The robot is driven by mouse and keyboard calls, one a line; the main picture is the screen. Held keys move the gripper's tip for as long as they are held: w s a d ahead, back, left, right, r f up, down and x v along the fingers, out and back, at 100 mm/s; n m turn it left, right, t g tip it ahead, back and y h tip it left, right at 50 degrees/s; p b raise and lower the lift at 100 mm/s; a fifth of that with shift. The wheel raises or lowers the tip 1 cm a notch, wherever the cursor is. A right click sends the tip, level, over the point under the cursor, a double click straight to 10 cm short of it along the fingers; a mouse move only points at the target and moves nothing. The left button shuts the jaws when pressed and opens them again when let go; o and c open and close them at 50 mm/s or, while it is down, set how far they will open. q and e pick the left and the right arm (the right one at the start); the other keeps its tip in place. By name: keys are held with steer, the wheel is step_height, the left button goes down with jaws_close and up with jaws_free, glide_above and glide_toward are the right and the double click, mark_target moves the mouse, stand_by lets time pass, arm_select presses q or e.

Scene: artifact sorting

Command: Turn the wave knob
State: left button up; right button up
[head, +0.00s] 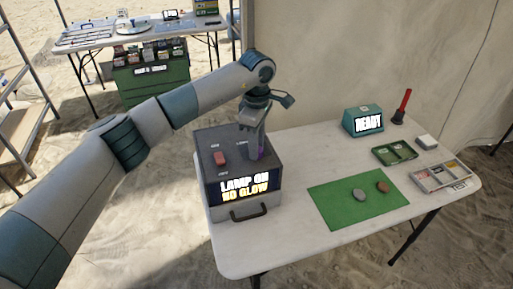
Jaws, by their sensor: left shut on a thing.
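A dark grey machine box (205,160) stands on the left part of the white table. Its front display (245,188) reads "LAMP ON" and "NO GLOW". A red switch (221,158) sits on the left of its top. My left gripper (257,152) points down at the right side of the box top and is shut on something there. The wave knob is not clearly seen; the fingers hide that spot. A purple tint shows at the fingers. My right gripper is not in view.
A green mat (335,209) holds a grey stone (359,195) and a brown stone (383,187). Behind are a teal "READY" device (351,121), a green tray (382,155) and a white sectioned tray (424,183). The box has a drawer handle (249,213) in front.

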arm_select(q)
steer(key=n+b, duration=0.4)
steer(key=shift+f+n, duration=0.15)
steer(key=shift+n, duration=0.25)
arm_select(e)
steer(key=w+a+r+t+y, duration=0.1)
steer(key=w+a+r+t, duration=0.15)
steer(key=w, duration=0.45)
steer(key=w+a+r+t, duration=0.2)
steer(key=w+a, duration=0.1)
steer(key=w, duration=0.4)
arm_select(q)
steer(key=shift+n+b, duration=0.4)
steer(key=shift+b, duration=0.05)
steer(key=n+b, duration=0.2)
steer(key=n, duration=0.1)
steer(key=n+b, duration=0.1)
steer(key=n, duration=0.1)
steer(key=shift+n, duration=0.3)
steer(key=shift+r+n+b, duration=0.2)
steer(key=shift+n+b, duration=0.35)
steer(key=shift+n, duration=0.05)
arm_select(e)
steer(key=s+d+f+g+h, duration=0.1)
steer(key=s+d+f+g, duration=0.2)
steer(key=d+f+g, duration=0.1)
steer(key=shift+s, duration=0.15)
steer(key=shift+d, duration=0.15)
